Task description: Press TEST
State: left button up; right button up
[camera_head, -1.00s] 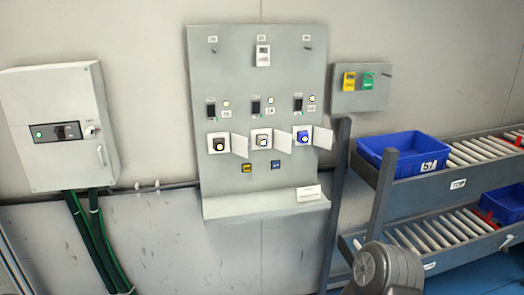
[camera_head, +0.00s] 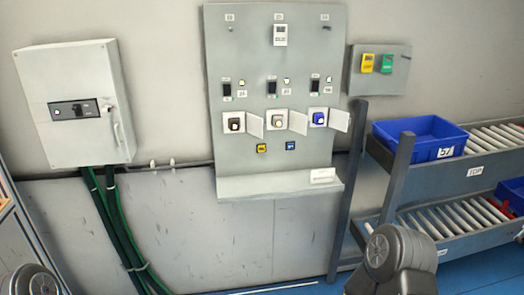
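A grey wall panel (camera_head: 222,60) holds three open-lidded boxes with push-buttons: a dark one (camera_head: 235,124), a whitish one (camera_head: 278,122) and a blue one (camera_head: 319,118). Below them are a small yellow plate (camera_head: 262,148) and a small blue plate (camera_head: 291,145). A smaller panel (camera_head: 362,90) to the right carries a yellow box (camera_head: 367,63) and a green box (camera_head: 387,63). The labels are too small to read, so I cannot tell which control is TEST. Neither gripper is in view; only dark rounded parts of my arms show at the bottom left and bottom right.
A light grey switch cabinet (camera_head: 85,140) with a dark switch plate hangs at left, with green cables (camera_head: 120,220) below it. A roller rack (camera_head: 470,245) with a blue bin (camera_head: 405,145) stands at right, its dark post (camera_head: 350,190) beside the panel. The floor before the panel looks clear.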

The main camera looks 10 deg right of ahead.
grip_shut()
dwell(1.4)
